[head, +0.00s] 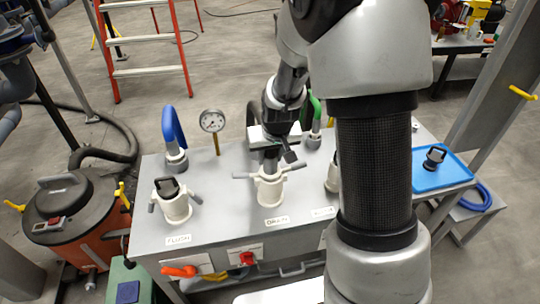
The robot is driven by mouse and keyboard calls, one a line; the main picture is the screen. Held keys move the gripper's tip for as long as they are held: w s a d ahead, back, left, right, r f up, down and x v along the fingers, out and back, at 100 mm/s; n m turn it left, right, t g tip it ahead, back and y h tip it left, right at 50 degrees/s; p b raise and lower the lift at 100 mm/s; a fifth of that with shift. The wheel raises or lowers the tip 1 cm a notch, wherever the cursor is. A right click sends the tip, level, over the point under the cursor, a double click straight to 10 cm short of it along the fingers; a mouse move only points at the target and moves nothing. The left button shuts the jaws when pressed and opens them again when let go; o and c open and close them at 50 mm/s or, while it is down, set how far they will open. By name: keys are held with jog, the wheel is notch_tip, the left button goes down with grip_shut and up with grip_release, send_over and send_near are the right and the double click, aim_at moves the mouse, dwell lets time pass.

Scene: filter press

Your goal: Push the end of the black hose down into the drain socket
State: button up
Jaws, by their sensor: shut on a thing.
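The drain socket (269,189) is a white fitting with two side levers, upright on the grey bench above a label reading "DRAIN". My gripper (272,140) points down just above it, shut on the end of the black hose. The hose end (271,161) is a grey collar lined up over the socket mouth; I cannot tell how deep it sits. A dark bend of the black hose (252,112) shows behind the gripper. My arm hides part of the hose and the fingertips.
A blue hose (173,128) and a green hose (315,110) stand at the bench's back. A pressure gauge (212,121) is between blue hose and gripper. The flush socket (173,201) is left, capped in black. A blue tray (425,180) holds a black cap (434,157).

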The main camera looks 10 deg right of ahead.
jog(key=o, duration=1.4)
jog(key=shift+c, duration=0.2)
jog(key=s+f+p+v, duration=0.15)
jog(key=p+v, duration=0.75)
jog(key=v, duration=2.3)
jog(key=s+r+t+p, duration=0.1)
jog(key=s+r+p, duration=0.3)
jog(key=s+r, duration=0.3)
jog(key=s, duration=0.4)
